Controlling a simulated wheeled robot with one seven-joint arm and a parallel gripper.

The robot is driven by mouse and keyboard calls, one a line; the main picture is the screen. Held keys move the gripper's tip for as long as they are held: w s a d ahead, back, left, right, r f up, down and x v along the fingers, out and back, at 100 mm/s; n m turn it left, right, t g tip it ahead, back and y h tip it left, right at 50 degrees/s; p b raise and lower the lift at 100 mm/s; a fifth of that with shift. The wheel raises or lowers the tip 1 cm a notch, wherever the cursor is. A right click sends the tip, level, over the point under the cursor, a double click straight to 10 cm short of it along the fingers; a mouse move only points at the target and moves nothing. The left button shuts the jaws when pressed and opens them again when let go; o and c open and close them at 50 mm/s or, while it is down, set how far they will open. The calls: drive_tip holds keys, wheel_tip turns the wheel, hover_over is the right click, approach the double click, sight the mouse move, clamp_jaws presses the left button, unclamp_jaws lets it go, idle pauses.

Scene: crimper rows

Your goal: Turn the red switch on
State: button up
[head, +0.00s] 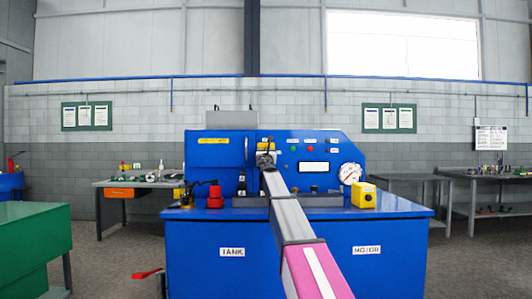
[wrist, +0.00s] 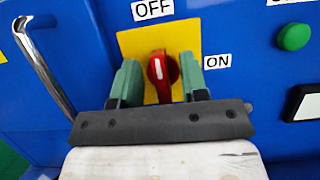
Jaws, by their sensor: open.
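The red switch (wrist: 161,77) is a rotary knob on a yellow plate (wrist: 133,44) on the blue panel. Its white mark points up toward the OFF label (wrist: 153,8); the ON label (wrist: 217,61) is to its right. My gripper (wrist: 160,74) is open, with one green finger on each side of the knob. A gap shows on both sides, clearer on the left; I cannot tell whether the right finger touches it. In the head view my gripper (head: 266,157) is in front of the panel and hides the switch; part of the yellow plate (head: 267,146) shows.
A green button (wrist: 293,37) and a dark-framed display (wrist: 306,103) are right of the switch. A metal handle (wrist: 42,65) stands out at the left.

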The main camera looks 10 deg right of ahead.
drive_tip(key=shift+w+r, duration=0.15)
drive_tip(key=shift+w, duration=0.25)
clamp_jaws()
